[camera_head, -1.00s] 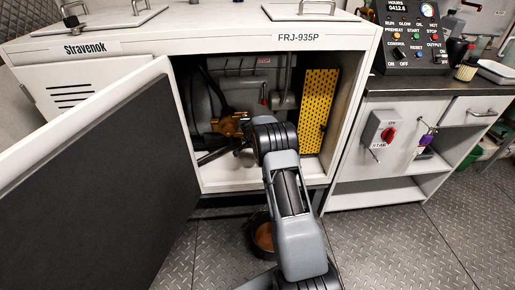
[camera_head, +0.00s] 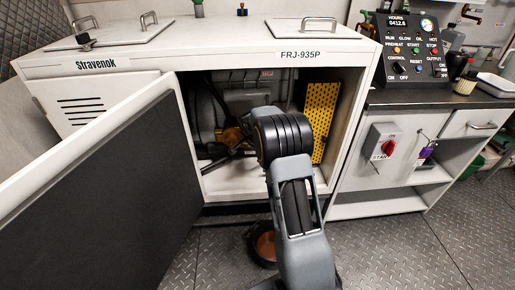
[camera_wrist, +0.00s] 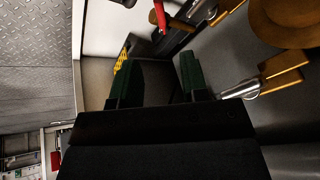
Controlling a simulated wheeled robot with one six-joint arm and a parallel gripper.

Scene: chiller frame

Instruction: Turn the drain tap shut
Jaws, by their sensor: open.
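In the wrist view, my gripper (camera_wrist: 158,78) is open, its two dark green fingers apart with nothing seen between them. Brass-coloured fittings (camera_wrist: 282,80) with a silver cylindrical piece (camera_wrist: 240,89) lie to the right of the fingers. A small red part (camera_wrist: 158,16) shows beyond them near the top edge. I cannot tell for sure which of these is the drain tap. In the head view, my arm reaches into the open cabinet (camera_head: 215,58) and hides my gripper. An orange-yellow part (camera_head: 232,135) shows left of the arm inside the cabinet.
The open cabinet door (camera_head: 100,190) fills the left. A yellow perforated panel (camera_head: 321,112) stands at the cabinet's right inside. A dark pan with brown contents (camera_head: 265,245) is on the floor below. A bench with a control panel (camera_head: 412,52) stands right. Floor at lower right is clear.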

